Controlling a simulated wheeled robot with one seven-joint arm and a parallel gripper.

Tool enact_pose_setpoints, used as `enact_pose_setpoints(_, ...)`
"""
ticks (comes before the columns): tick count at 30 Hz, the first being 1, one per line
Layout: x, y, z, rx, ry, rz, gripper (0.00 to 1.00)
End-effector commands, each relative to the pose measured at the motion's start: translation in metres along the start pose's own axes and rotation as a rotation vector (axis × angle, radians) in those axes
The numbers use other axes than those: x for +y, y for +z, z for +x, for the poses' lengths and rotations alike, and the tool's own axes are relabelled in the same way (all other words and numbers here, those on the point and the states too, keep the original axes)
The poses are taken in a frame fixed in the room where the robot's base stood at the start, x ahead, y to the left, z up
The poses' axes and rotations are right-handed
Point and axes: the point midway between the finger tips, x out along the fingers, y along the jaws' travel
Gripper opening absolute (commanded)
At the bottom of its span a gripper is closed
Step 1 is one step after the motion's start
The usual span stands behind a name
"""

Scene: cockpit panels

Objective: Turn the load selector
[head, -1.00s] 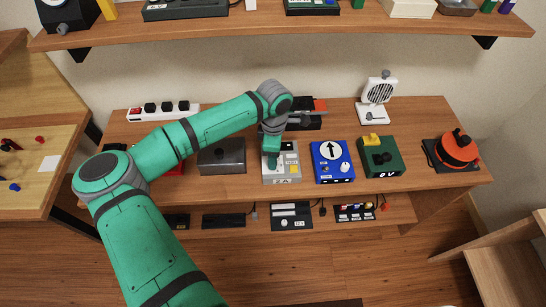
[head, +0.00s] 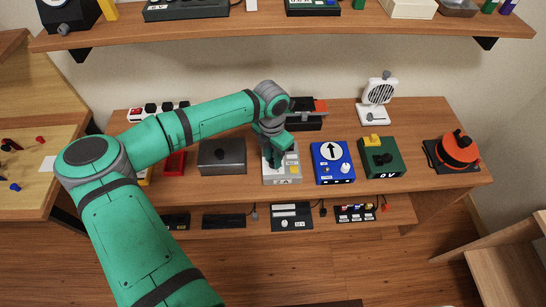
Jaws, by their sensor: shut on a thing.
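My gripper (head: 281,154) is at the light grey panel (head: 283,180) in the middle of the table, reaching down onto its upper left part. The panel has yellow marks on its right side and a dark label on its front edge. My gripper appears shut on a knob on this panel. The knob is hidden behind the fingers, so I cannot tell its angle. No part in view is clearly readable as the load selector.
A dark grey box (head: 222,157) stands close on the left. A blue panel with a dial (head: 332,162) and a dark green panel (head: 381,158) stand on the right. A black device with a red part (head: 305,119) is behind. The upper shelf (head: 330,36) overhangs the back.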

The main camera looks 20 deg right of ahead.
Motion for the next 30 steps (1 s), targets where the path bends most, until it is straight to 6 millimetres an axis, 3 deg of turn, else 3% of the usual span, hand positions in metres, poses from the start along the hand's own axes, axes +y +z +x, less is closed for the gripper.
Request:
enact_pose_setpoints(9, 0.003, -0.0006, -0.0011, -0.006, 0.005, -0.142, 0.0)
enact_pose_setpoints(27, 0.0022, -0.0003, -0.0008, -0.008, 0.003, -0.177, 0.0)
enact_pose_setpoints(28, 0.0022, -0.0003, -0.0008, -0.008, 0.003, -0.177, 0.3)
enact_pose_setpoints(30, 0.0023, -0.0003, -0.0007, -0.008, 0.003, -0.177, 0.41)
